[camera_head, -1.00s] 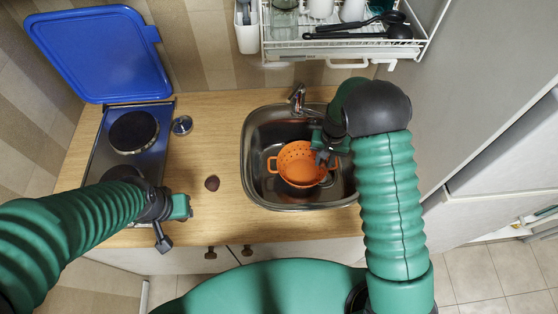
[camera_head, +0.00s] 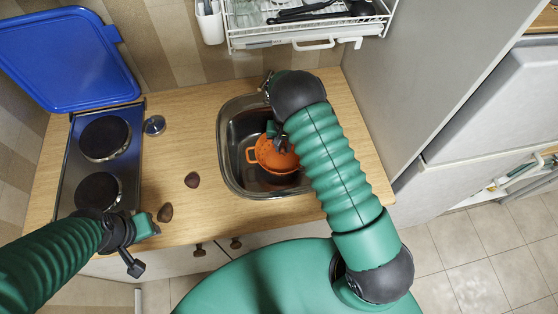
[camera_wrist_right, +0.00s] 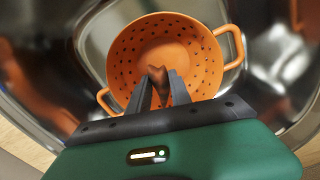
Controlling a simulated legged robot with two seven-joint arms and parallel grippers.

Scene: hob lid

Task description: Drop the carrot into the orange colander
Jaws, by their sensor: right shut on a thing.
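The orange colander (camera_head: 262,153) with two loop handles sits in the steel sink (camera_head: 228,150). My right gripper (camera_head: 281,143) is over the colander, partly hidden by my arm in the head view. In the right wrist view the gripper (camera_wrist_right: 158,88) is shut on a small brownish piece, seemingly the carrot (camera_wrist_right: 157,76), held at its fingertips. The perforated colander bowl (camera_wrist_right: 190,55) lies behind and around it in that view. My left gripper (camera_head: 145,226) is over the counter by the hob; its fingers cannot be made out.
Two brown lumps, (camera_head: 192,180) and (camera_head: 165,212), lie on the wooden counter (camera_head: 190,130). The hob (camera_head: 128,160) with its raised blue lid (camera_head: 65,60) is at left. A round metal object (camera_head: 154,125) lies beside it. A dish rack (camera_head: 300,30) hangs above the sink.

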